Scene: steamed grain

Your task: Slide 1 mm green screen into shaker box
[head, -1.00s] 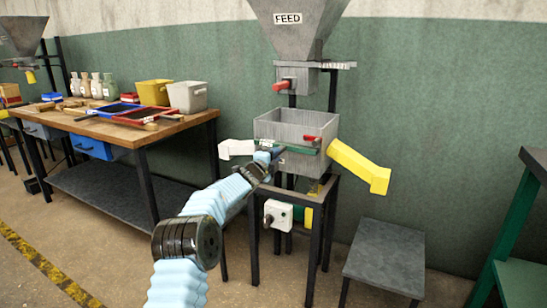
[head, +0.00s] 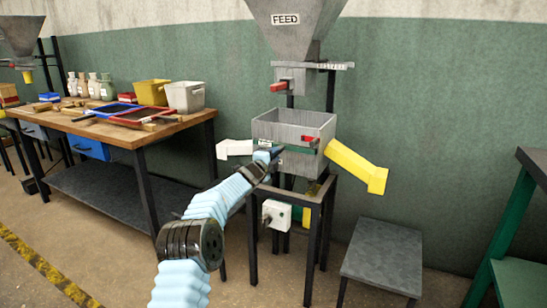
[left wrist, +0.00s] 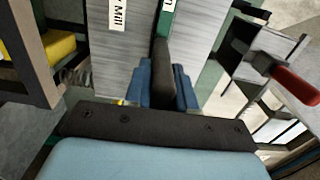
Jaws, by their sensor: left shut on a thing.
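The grey shaker box (head: 278,130) stands on a dark stand, with a white spout on its left and a yellow spout on its right. The green screen (head: 298,149) shows as a thin green strip at the slot in the box's front; the rest of it is hidden in the box. My left gripper (head: 272,153) is at the box's front, shut on the screen's dark handle. In the left wrist view the blue fingers (left wrist: 161,85) close around the black handle (left wrist: 162,65), with the green screen edge (left wrist: 167,22) beyond. My right gripper is not in view.
A red clamp (head: 309,138) sits on the box's front right. The feed hopper (head: 296,40) hangs above. A workbench (head: 150,133) at left holds blue and red screens, bins and bottles. A low grey table (head: 383,252) stands at right.

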